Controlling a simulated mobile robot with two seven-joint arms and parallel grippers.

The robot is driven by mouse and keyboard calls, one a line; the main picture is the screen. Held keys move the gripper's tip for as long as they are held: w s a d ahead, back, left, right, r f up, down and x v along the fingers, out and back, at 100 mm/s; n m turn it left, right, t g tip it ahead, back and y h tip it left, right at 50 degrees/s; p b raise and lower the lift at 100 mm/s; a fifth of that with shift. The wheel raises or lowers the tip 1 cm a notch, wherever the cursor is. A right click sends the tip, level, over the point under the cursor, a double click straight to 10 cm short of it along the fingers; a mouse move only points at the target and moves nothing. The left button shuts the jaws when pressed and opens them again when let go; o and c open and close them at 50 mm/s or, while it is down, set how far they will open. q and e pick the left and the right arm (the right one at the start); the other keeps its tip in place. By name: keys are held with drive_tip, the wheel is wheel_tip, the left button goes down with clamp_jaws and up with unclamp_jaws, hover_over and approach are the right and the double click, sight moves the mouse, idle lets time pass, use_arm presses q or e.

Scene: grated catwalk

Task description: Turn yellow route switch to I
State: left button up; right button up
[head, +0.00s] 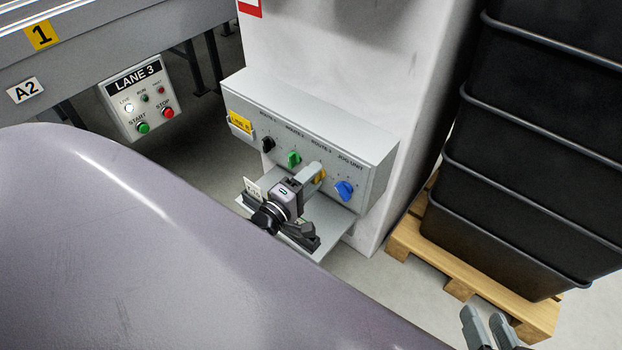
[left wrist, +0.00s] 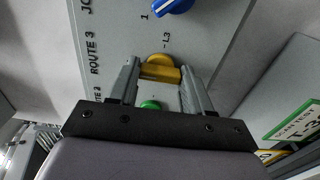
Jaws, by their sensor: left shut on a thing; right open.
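The yellow route switch (head: 320,177) is the third knob along a grey control box (head: 290,125), under a "ROUTE 3" label. In the left wrist view the yellow switch (left wrist: 160,71) sits between the two finger tips, its grip bar crossing the gap. My left gripper (head: 314,173) is shut on it, and its fingers hide part of the knob in the head view. Whether its pointer is at I cannot be told. My right gripper (head: 485,330) is open and empty at the bottom right, well away from the box.
A black knob (head: 268,144), a green knob (head: 294,159) and a blue knob (head: 344,191) share the panel. A small shelf (head: 325,247) juts out below. Black crates (head: 510,220) stand on a wooden pallet (head: 425,250) at right. A LANE 3 box (head: 150,90) is at left.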

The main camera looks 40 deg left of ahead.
drive_tip(key=shift+w+r, duration=0.1)
drive_tip(key=shift+r, duration=0.05)
use_arm(q)
drive_tip(key=o, duration=1.1)
drive_tip(key=shift+c, duration=0.2)
drive_tip(key=shift+s, duration=0.15)
use_arm(e)
drive_tip(key=shift+r, duration=0.1)
use_arm(q)
drive_tip(key=s+p, duration=0.2)
drive_tip(key=s, duration=0.5)
drive_tip(key=shift+a, duration=0.3)
use_arm(e)
drive_tip(key=shift+s+d+n+h, duration=0.3)
drive_tip(key=shift+s+d+h, duration=0.1)
drive_tip(key=shift+d, duration=0.35)
drive_tip(key=shift+w, duration=0.1)
